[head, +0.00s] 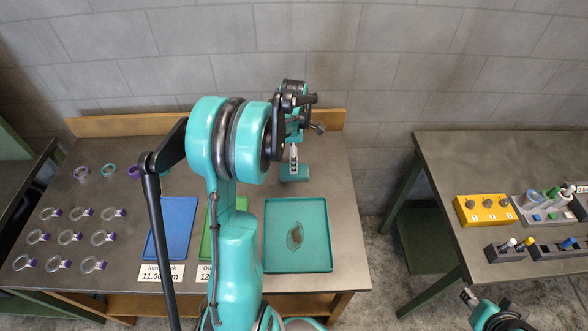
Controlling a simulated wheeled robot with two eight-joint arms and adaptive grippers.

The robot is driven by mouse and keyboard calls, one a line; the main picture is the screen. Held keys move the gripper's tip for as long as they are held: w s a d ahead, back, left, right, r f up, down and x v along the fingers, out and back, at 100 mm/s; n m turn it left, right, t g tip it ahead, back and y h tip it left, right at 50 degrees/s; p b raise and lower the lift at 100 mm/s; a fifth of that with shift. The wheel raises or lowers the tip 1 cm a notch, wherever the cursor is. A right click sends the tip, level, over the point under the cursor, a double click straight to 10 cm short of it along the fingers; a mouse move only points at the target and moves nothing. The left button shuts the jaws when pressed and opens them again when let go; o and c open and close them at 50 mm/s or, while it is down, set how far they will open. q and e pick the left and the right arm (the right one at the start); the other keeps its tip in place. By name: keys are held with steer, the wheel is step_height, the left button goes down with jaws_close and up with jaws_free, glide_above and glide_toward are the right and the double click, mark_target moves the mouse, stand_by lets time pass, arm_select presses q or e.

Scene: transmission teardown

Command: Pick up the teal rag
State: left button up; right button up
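I cannot make out a teal rag anywhere in the head view. My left arm rises across the middle and hides part of the table. My dark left gripper (310,112) is above the table's back right part, seen small and edge-on; its finger opening is unclear. Only a piece of my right arm (495,315) shows at the bottom right, and its gripper is not seen.
A teal stand (294,173) holding a measuring tool is below my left gripper. A blue tray (172,225) and a partly hidden green tray (207,238) lie left of the teal tray. Several rings fill the left side. The right table holds a yellow block (484,210) and tool racks.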

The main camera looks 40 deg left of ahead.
arm_select(q)
step_height(320, 180, down, 2)
steer(key=shift+w+f+b, duration=0.1)
steer(key=shift+f+b, duration=0.05)
steer(key=shift+b, duration=0.2)
steer(key=f, duration=0.2)
steer(key=f+b, duration=0.2)
steer(key=f, duration=0.1)
steer(key=shift+w+a+f, duration=0.15)
steer(key=shift+a+f, duration=0.15)
steer(key=shift+a, duration=0.05)
steer(key=shift+r, duration=0.15)
steer(key=c, duration=1.1)
